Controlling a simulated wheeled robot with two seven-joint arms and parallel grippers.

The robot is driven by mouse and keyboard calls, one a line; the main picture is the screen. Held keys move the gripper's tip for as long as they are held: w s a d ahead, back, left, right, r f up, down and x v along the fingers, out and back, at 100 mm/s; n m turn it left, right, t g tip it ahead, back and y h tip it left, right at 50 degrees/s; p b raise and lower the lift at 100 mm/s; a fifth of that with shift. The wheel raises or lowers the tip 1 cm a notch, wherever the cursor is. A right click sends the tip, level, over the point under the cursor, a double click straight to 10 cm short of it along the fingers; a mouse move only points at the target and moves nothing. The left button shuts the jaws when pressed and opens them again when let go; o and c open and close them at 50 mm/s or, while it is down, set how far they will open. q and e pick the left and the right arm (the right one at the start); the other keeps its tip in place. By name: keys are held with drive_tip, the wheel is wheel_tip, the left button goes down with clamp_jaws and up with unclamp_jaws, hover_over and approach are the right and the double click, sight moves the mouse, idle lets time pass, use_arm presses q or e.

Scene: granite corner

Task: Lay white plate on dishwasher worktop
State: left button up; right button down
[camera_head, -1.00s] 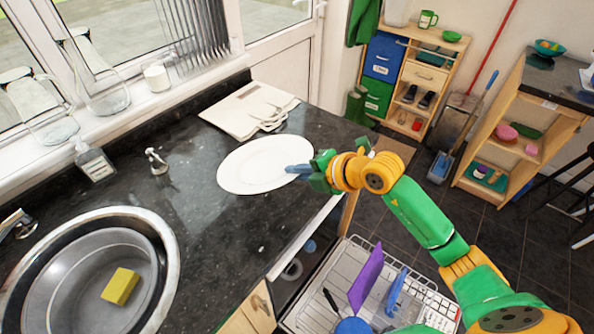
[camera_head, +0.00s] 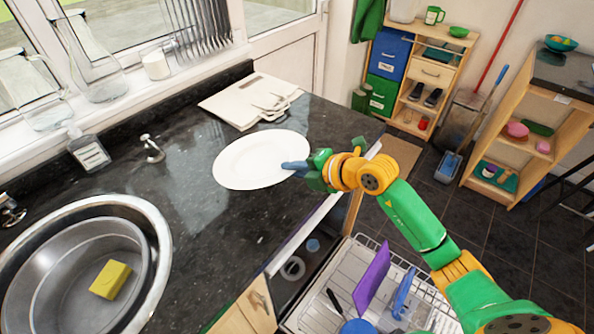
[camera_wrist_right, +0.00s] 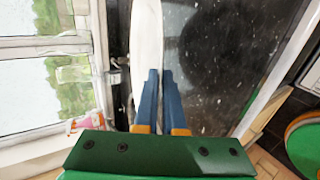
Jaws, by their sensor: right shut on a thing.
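The white plate (camera_head: 258,161) is a pale oval over the dark granite worktop (camera_head: 205,225), near its right edge. My right gripper (camera_head: 297,166) is shut on the plate's right rim, with its blue fingertips at that rim. In the right wrist view the plate (camera_wrist_right: 146,45) appears nearly edge-on beyond the blue fingers (camera_wrist_right: 160,85). I cannot tell whether the plate's underside touches the worktop. My left gripper is not in view.
A cream folded rack (camera_head: 250,98) lies behind the plate. The round sink (camera_head: 160,240) with a yellow sponge (camera_head: 110,279) is at the lower left. The open dishwasher rack (camera_head: 330,290) is below the worktop edge. Bare granite lies between plate and sink.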

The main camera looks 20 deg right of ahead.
drive_tip(key=f+b, duration=0.2)
drive_tip(key=w+f+b, duration=0.1)
drive_tip(key=f, duration=0.1)
drive_tip(key=shift+w+a, duration=0.1)
drive_tip(key=shift+a, duration=0.3)
drive_tip(key=shift+f+b, duration=0.75)
drive_tip(key=shift+f, duration=0.55)
drive_tip(key=c, duration=0.6)
unclamp_jaws()
